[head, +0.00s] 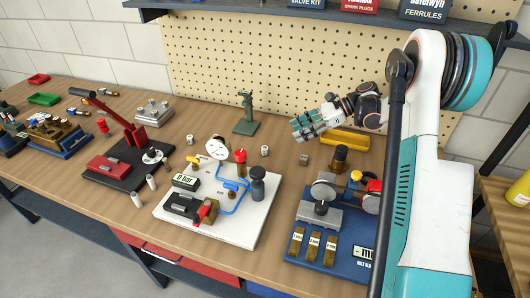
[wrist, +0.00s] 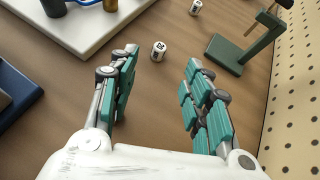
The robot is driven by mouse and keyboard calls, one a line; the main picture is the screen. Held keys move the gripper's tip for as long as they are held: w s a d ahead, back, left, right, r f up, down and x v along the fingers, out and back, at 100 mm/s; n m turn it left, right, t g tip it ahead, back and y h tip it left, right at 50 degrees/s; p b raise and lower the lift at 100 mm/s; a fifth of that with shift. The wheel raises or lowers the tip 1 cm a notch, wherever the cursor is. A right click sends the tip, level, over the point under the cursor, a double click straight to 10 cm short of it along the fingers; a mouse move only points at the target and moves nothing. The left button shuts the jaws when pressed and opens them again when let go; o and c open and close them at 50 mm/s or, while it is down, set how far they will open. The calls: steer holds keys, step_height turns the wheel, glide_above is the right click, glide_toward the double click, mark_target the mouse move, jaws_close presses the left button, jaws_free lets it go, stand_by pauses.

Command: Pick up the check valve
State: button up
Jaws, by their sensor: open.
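My gripper (head: 308,127) is open and empty, held above the bench near the pegboard. In the wrist view its two teal fingers (wrist: 160,85) stand wide apart. I cannot tell for sure which part is the check valve. A small white cylinder with dark markings (wrist: 158,51) stands upright on the wood beyond the fingertips, touching neither; it appears to be the one in the head view (head: 265,151). A similar small cylinder (wrist: 195,8) stands farther off, left of the green stand.
A white board (head: 232,226) with gauge and blue tube lies left of the wood strip. A green stand (head: 245,118) is near the pegboard (head: 225,60). A yellow tray (head: 345,139) lies behind my gripper. A blue base (head: 310,267) with fittings is at front right.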

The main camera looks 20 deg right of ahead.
steer(key=f, duration=0.1)
steer(key=b, duration=0.3)
glide_toward(267, 147)
steer(key=x, duration=0.4)
steer(key=shift+s+a, duration=0.1)
steer(key=shift+a, duration=0.1)
steer(key=b+x, duration=0.2)
steer(key=x, duration=0.3)
steer(key=shift+f, duration=0.15)
steer(key=c, duration=1)
